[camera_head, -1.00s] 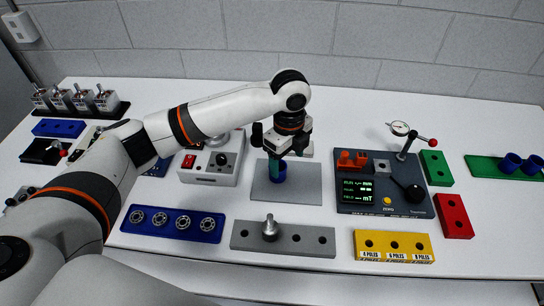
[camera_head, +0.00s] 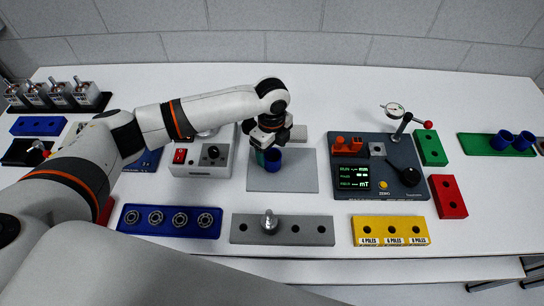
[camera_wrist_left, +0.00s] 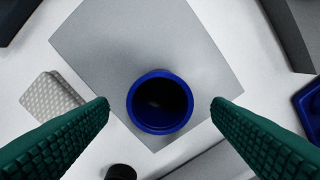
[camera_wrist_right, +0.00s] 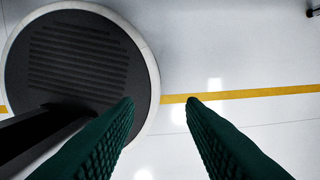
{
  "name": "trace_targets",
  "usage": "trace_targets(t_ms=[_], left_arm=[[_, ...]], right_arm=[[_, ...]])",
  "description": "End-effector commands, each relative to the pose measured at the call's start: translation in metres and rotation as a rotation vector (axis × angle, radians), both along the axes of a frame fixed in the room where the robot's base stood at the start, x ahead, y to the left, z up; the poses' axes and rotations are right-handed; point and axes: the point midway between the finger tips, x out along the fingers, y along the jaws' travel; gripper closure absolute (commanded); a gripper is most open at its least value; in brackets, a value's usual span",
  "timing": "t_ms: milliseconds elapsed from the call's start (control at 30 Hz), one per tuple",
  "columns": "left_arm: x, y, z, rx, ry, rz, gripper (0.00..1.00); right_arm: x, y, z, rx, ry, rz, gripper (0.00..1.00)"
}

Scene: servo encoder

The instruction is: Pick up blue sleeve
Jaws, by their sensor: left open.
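The blue sleeve (camera_head: 273,157) stands upright on the grey mat (camera_head: 290,183). It also shows in the left wrist view (camera_wrist_left: 160,128) from above, with its dark open bore facing the camera. My left gripper (camera_head: 263,155) is open and empty, close to the sleeve. In the left wrist view its green fingers lie on either side of the sleeve, with a gap on each side. How high the fingertips are over the mat is hard to tell. My right gripper (camera_wrist_right: 160,99) is open and empty over the floor, away from the table.
Two more blue sleeves (camera_head: 514,140) stand on a green tray (camera_head: 479,145) at the right. A dark tester (camera_head: 378,180) with a dial gauge is right of the mat, a control box (camera_head: 201,160) left. A grey holed block (camera_head: 313,230) with a metal part lies in front.

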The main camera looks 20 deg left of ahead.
Motion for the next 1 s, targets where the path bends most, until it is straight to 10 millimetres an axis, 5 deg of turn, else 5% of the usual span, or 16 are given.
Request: trace_targets(t_ms=[200, 467, 800, 1000], left_arm=[[-0.001, -0.001, -0.028, 0.000, 0.003, 0.001, 0.27], [0.000, -0.001, -0.034, 0.000, 0.000, 0.000, 0.27], [0.000, -0.001, -0.034, 0.000, 0.000, 0.000, 0.74], [0.000, -0.001, -0.033, 0.000, 0.000, 0.001, 0.74]], right_arm=[[0.008, 0.010, 0.014, 0.012, -0.013, -0.004, 0.64], [0.007, 0.013, 0.013, 0.016, -0.011, -0.006, 0.64], [0.003, 0.008, 0.013, 0.010, -0.006, -0.003, 0.64], [0.002, 0.005, 0.013, 0.006, -0.005, -0.001, 0.64]])
